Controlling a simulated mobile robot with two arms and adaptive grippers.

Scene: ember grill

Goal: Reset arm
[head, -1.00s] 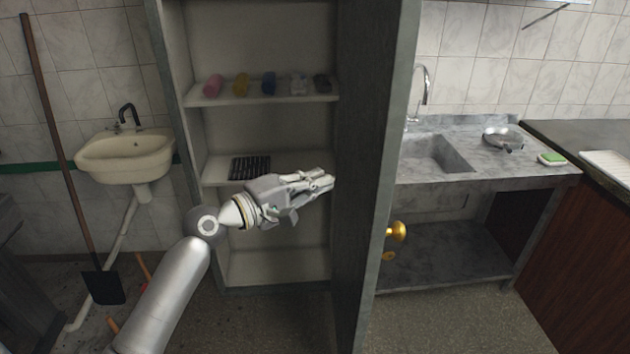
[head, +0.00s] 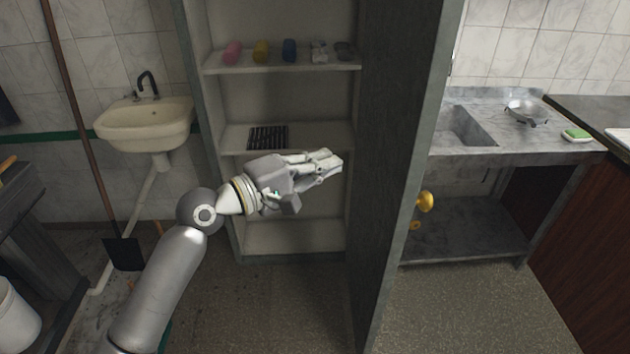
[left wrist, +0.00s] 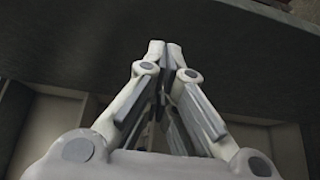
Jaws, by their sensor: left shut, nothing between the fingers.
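My left gripper (head: 326,162) is in front of the open cabinet (head: 290,256), at about the height of its middle shelf. Its fingers point right, toward the inner face of the cabinet door (head: 392,150). In the left wrist view the gripper (left wrist: 165,50) has its fingertips together with nothing between them. My right gripper shows in neither view. A black ridged rack (head: 268,137) lies on the middle shelf, just behind my left gripper. The gap between fingertips and door cannot be judged exactly.
The door with its gold knob (head: 426,201) stands open to the right. Several small items, including a pink one (head: 232,52), are on the upper shelf. A basin (head: 146,123) and a shovel (head: 122,254) are at left, a stone sink counter (head: 480,149) at right. Floor before the cabinet is clear.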

